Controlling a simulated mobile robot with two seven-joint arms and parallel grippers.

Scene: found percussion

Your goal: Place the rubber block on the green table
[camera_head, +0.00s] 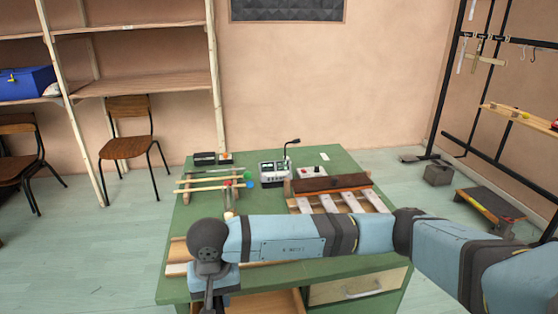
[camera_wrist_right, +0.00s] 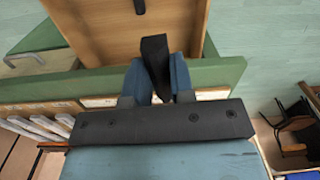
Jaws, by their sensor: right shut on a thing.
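The green table (camera_head: 345,160) stands in front of me with its top partly covered by my right arm. My right gripper (camera_wrist_right: 160,78) is shut on a black block, which looks like the rubber block (camera_wrist_right: 156,55). The block sticks out beyond the fingertips in the right wrist view. In the head view my right gripper (camera_head: 210,290) hangs at the table's front left and mostly hides the block. In the wrist view the block shows against an open wooden drawer or box (camera_wrist_right: 100,30) beside the green table edge (camera_wrist_right: 225,72). My left gripper is not in view.
The tabletop holds a wooden rack (camera_head: 210,184), a mixer-like device (camera_head: 273,172), a dark-topped bar (camera_head: 330,184) and pale slats (camera_head: 350,201). Another dark piece (camera_wrist_right: 140,6) lies in the wooden drawer. A green strip behind the slats is bare.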

